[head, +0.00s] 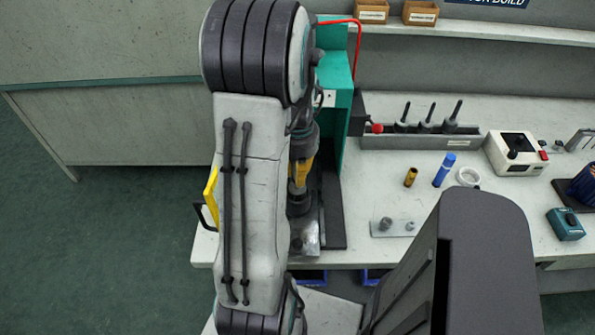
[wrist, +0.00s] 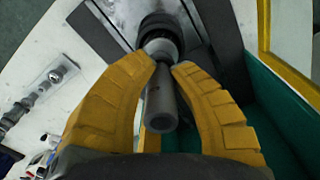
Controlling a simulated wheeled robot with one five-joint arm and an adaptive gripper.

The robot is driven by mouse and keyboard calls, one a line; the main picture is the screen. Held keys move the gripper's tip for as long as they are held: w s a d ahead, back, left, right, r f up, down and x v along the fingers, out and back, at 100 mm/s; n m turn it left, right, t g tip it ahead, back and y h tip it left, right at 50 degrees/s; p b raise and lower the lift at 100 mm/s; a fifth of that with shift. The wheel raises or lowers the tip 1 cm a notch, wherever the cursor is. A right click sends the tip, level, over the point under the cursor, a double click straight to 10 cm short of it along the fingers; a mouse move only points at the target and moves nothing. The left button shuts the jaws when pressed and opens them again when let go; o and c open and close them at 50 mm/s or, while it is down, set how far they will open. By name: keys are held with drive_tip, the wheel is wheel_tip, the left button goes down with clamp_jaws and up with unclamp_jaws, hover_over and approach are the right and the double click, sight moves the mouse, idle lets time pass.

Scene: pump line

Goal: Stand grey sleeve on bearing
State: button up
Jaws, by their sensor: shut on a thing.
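The grey sleeve (wrist: 160,108) is a plain tube between the yellow fingers of my gripper (wrist: 165,64) in the wrist view. My gripper is shut on it. The sleeve's far end lies over the dark round bearing (wrist: 158,24) on a metal plate. I cannot tell whether sleeve and bearing touch. In the head view my gripper (head: 300,170) points down just above the dark bearing (head: 298,203), beside the teal press. The sleeve is hidden there by my fingers and arm.
The teal press frame (head: 342,85) stands close to my gripper. A small plate (head: 382,234) with grey parts lies to the right. A rack (head: 420,142) stands behind.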

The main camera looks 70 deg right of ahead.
drive_tip(key=shift+f, duration=0.1)
drive_tip(key=o, duration=1.2)
drive_tip(key=shift+r+p, duration=2.4)
drive_tip(key=shift+r, duration=0.65)
drive_tip(key=shift+f, duration=0.1)
